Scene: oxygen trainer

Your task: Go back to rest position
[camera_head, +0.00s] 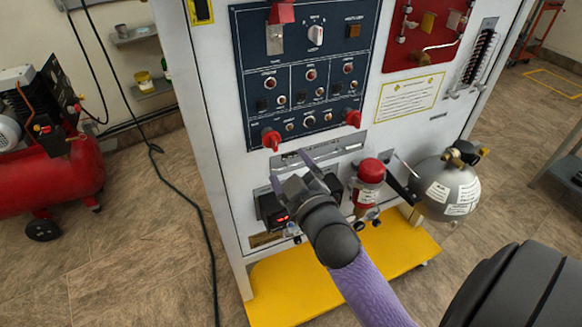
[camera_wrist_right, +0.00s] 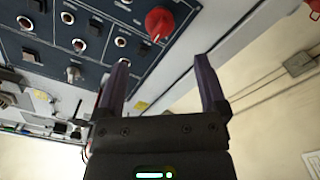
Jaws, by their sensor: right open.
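My right gripper (camera_head: 293,166) is in front of the lower part of the white trainer panel (camera_head: 220,130). Its two fingers are apart with nothing between them. In the right wrist view the gripper (camera_wrist_right: 165,80) also shows open and empty, below a red knob (camera_wrist_right: 159,23) on the dark control panel (camera_wrist_right: 90,30). In the head view the control panel (camera_head: 245,50) carries red knobs at its lower left (camera_head: 271,138) and lower right (camera_head: 352,117). My right arm comes in from the bottom right. My left gripper is not in view.
A red-topped cylinder (camera_head: 370,172) and a grey metal tank (camera_head: 447,188) are right of my gripper. A yellow base (camera_head: 300,285) lies under the trainer. A red compressor (camera_head: 60,180) stands at left, with a black cable (camera_head: 185,200) on the floor. Floor at lower left is mostly clear.

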